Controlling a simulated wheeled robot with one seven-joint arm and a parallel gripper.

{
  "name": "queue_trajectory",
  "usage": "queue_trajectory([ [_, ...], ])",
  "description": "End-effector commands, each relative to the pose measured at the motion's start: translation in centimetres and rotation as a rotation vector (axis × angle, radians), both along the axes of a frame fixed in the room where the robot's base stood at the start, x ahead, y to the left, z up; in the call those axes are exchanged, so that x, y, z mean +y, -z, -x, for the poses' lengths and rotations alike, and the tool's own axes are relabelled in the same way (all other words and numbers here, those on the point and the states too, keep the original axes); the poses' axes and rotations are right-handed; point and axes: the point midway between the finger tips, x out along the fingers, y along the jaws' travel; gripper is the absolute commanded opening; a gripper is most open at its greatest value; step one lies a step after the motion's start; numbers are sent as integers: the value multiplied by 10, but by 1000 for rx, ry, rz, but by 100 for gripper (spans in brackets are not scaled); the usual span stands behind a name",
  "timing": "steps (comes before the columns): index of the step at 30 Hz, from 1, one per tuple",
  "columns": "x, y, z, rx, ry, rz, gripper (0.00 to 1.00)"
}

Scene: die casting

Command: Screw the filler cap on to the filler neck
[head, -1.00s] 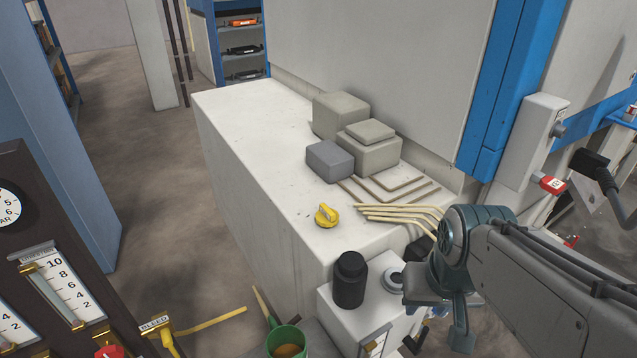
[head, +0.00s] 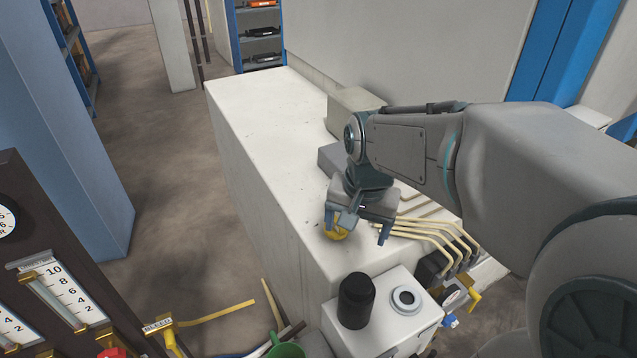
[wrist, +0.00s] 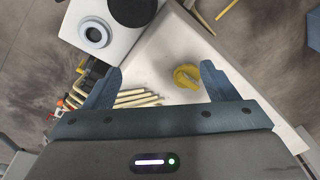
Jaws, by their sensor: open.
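The yellow filler cap (head: 337,233) lies on the white cabinet top near its front edge, partly hidden by my gripper in the head view. In the wrist view the cap (wrist: 187,76) shows its raised grip bar and lies between the lines of my two fingers, nearer the right one. My gripper (head: 356,228) is open and empty, pointing down above the cap. Its fingers also show in the wrist view (wrist: 160,85). The filler neck (head: 405,299) is a pale ring with a dark, uncovered hole on the white box in front. It also shows in the wrist view (wrist: 96,33).
A black cylinder (head: 356,300) stands beside the neck on the white box (head: 385,336). Several cream pipes (head: 425,236) run close to the right of my gripper. Grey blocks (head: 350,110) stand behind it. The far left of the cabinet top (head: 262,115) is clear.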

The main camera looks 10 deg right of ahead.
Motion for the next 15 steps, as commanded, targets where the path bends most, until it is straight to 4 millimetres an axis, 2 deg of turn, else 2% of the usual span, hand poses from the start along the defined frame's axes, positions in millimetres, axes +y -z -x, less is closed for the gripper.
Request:
queue_trajectory([
  [1,0,-9,-17,20,76,-10,80],
  [3,0,-15,-36,43,191,-23,80],
  [9,-3,-20,-88,99,502,-39,80],
  [15,-6,-18,-119,128,699,-38,80],
])
